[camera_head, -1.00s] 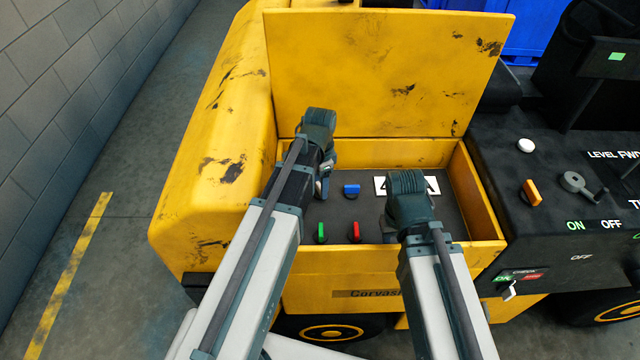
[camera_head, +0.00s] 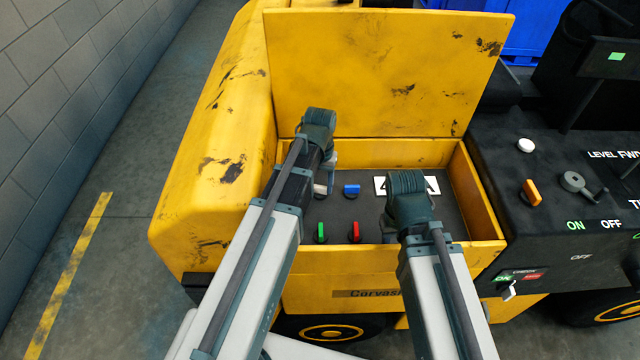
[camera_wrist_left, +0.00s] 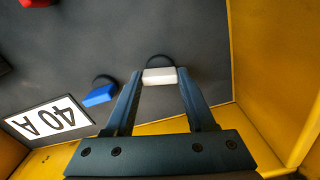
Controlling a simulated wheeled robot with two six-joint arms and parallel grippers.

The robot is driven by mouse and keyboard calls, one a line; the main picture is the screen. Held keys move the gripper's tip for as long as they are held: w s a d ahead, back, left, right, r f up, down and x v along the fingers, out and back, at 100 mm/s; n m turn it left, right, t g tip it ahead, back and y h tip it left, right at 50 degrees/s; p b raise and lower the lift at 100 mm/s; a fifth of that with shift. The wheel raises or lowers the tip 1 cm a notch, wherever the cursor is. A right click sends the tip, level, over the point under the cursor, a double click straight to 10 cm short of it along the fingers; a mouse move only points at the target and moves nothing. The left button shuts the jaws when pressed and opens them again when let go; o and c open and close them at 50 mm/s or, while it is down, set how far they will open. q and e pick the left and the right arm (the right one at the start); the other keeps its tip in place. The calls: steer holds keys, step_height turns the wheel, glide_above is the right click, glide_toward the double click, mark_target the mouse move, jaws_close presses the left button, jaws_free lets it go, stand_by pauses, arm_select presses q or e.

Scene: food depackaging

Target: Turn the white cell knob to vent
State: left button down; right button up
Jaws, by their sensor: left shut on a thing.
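The white cell knob (camera_head: 320,190) sits on the dark panel inside the open yellow box, left of the blue knob (camera_head: 352,189). In the left wrist view the white knob (camera_wrist_left: 159,76) is a pale bar on a black round base, between the two fingertips. My left gripper (camera_wrist_left: 158,78) is shut on it, a finger at each end. In the head view my left gripper (camera_head: 327,182) is partly hidden by its own wrist. The blue knob (camera_wrist_left: 99,96) also shows there, tilted. My right gripper (camera_head: 388,228) is over the panel's right part, its fingers mostly hidden.
A green knob (camera_head: 320,232) and a red knob (camera_head: 355,231) stand near the front wall. A "40 A" label (camera_head: 381,186) lies right of the blue knob. Yellow walls bound the panel, with the raised lid (camera_head: 390,75) behind.

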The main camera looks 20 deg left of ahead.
mark_target(320, 186)
arm_select(q)
steer(key=shift+n, duration=1.5)
steer(key=shift+c, duration=1.2)
jaws_free()
step_height(320, 186, up, 14)
steer(key=p, duration=1.4)
arm_select(e)
step_height(320, 186, up, 14)
arm_select(q)
steer(key=shift+f, duration=0.1)
arm_select(e)
steer(key=shift+f, duration=0.15)
